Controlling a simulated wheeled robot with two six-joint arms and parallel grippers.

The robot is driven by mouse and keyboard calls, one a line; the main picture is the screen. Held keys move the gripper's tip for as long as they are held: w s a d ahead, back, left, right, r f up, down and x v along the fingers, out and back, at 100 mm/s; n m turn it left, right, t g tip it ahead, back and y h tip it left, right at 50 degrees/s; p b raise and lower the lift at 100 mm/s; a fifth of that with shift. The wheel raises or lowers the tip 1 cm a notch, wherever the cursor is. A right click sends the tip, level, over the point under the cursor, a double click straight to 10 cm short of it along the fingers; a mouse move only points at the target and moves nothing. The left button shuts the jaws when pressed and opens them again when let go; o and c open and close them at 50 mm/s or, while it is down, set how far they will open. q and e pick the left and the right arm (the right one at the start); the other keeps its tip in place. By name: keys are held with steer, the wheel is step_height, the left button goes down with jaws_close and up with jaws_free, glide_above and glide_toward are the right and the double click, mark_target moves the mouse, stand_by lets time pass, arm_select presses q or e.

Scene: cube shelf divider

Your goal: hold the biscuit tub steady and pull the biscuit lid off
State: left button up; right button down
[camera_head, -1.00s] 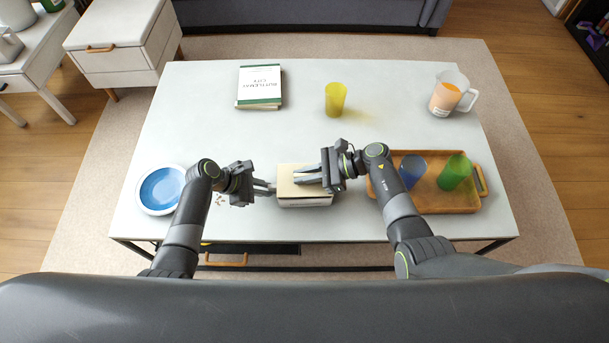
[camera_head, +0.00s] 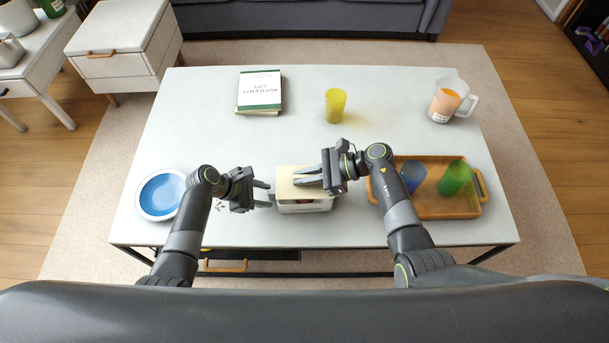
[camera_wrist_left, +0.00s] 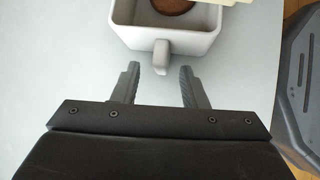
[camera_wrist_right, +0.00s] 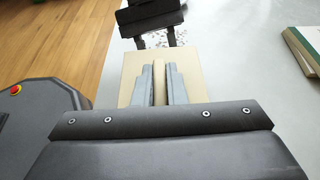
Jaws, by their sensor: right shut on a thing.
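The biscuit tub (camera_head: 304,208) is a white box at the table's front edge, with a handle (camera_wrist_left: 162,62) on its side. In the left wrist view its open top shows a brown biscuit (camera_wrist_left: 172,5) inside. The cream biscuit lid (camera_head: 293,188) is above the tub, with a gap at the front between them. My right gripper (camera_head: 297,175) is shut on the lid's raised grip (camera_wrist_right: 160,68). My left gripper (camera_head: 267,195) is open and empty, its fingertips just short of the tub's handle, one to each side of its line.
A wooden tray (camera_head: 445,208) with a blue cup (camera_head: 413,172) and a green cup (camera_head: 455,178) stands close to the right. A blue bowl (camera_head: 161,193) is at the left. A yellow cup (camera_head: 335,106), book (camera_head: 259,91) and pitcher (camera_head: 447,103) stand farther back. The middle is clear.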

arm_select(q)
steer(key=v, duration=1.2)
stand_by(0.5)
